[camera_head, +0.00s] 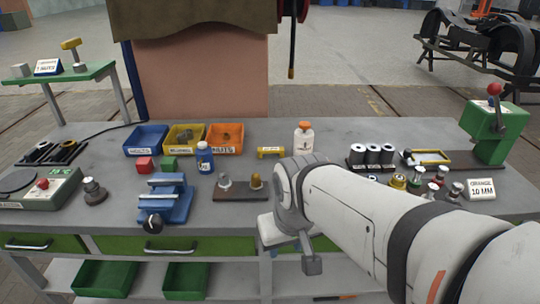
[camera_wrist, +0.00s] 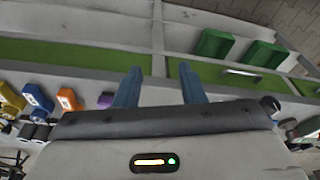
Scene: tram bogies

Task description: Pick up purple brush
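My gripper (camera_wrist: 160,86) shows in the wrist view as two blue fingers set wide apart, with nothing between them. Beyond them is the bench front with its green drawers. A small purple object (camera_wrist: 105,101) shows just left of the left finger, low in the wrist view. It may be the purple brush. Its lower part is hidden behind my gripper body, so its full shape cannot be told.
Orange (camera_wrist: 68,98) and blue (camera_wrist: 38,97) objects stand left of the purple one. On the bench are a blue vise (camera_head: 166,199), a wooden block (camera_head: 240,193), a white bottle (camera_head: 303,139) and parts bins (camera_head: 146,139). Green bins (camera_head: 104,277) sit on the shelf below.

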